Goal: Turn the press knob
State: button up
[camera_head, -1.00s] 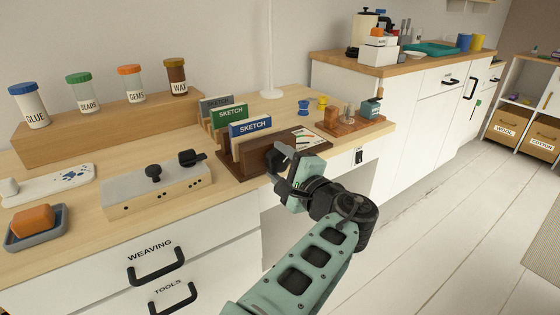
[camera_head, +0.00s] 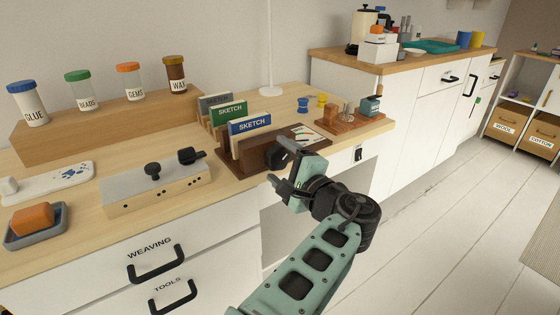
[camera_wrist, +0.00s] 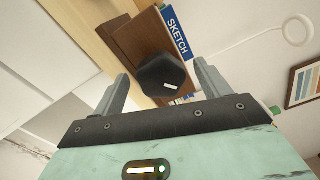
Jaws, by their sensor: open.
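The press knob (camera_wrist: 163,78) is a black, rounded, lobed knob with a small white mark, on the dark brown wooden press (camera_wrist: 134,44). In the head view the knob (camera_head: 277,156) shows just beyond my fingers, on the front of the press (camera_head: 236,170). My gripper (camera_head: 284,172) is open in front of it. In the wrist view my two grey fingers (camera_wrist: 160,76) stand either side of the knob with gaps, and the knob lies between or just beyond their tips. I cannot tell the exact depth. No contact shows.
Sketch books (camera_head: 249,124) stand upright behind the press. A grey block with black knobs (camera_head: 158,185) lies to its left, a small wooden stand (camera_head: 342,122) to its right. Jars stand on a wooden riser (camera_head: 110,128). The floor (camera_head: 420,235) to the right is clear.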

jog(key=v, duration=0.7)
jog(key=shift+w, duration=0.1)
